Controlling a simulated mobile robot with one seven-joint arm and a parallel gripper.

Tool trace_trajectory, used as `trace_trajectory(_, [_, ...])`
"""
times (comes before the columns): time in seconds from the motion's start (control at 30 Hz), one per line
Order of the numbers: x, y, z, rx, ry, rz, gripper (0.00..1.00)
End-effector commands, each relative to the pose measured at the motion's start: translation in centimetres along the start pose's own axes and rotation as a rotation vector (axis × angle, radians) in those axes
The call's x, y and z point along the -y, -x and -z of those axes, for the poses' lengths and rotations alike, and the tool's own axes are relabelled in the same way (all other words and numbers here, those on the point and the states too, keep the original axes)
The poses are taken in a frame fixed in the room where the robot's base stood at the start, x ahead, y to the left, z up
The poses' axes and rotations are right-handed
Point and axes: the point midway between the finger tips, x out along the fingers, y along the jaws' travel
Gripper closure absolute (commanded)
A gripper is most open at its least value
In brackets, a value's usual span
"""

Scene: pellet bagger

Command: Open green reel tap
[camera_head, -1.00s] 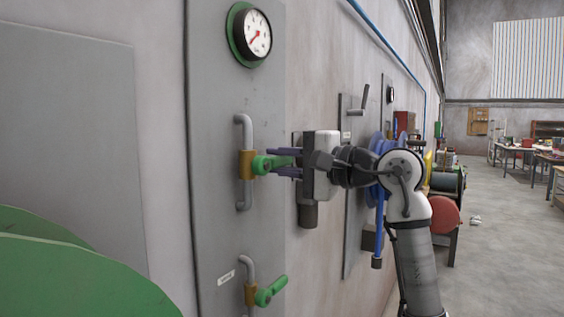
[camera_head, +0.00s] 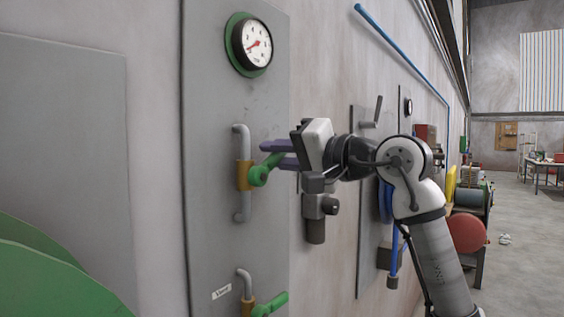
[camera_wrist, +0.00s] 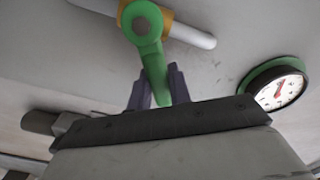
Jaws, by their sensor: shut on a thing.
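The upper green tap (camera_head: 258,176) sits on a brass-coloured valve body (camera_head: 243,175) in a grey pipe on the wall panel. Its lever slants up and to the right. My gripper (camera_head: 274,156) is shut on this lever, with its purple-grey fingers on either side of it. In the wrist view the green lever (camera_wrist: 152,62) runs down from its round hub to between my fingers (camera_wrist: 158,86). The lever's far end is partly hidden by the gripper.
A second green tap (camera_head: 264,309) with a small label (camera_head: 221,292) is below, cut by the picture's edge. A green-rimmed gauge (camera_head: 253,45) is above. A large green reel (camera_head: 45,285) fills the lower left. The floor at right (camera_head: 512,262) is largely clear.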

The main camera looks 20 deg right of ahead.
Motion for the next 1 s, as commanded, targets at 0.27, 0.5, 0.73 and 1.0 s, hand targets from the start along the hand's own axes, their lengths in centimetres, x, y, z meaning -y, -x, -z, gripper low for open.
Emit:
trace_trajectory(0.27, [1.0, 0.1, 0.0, -0.003, 0.161, 0.0, 1.0])
trace_trajectory(0.5, [1.4, 0.1, -0.1, -0.004, 0.226, 0.001, 1.0])
trace_trajectory(0.73, [1.5, 0.1, -0.1, -0.004, 0.241, 0.001, 1.0])
trace_trajectory(1.0, [1.5, 0.1, -0.1, -0.003, 0.24, 0.001, 1.0])
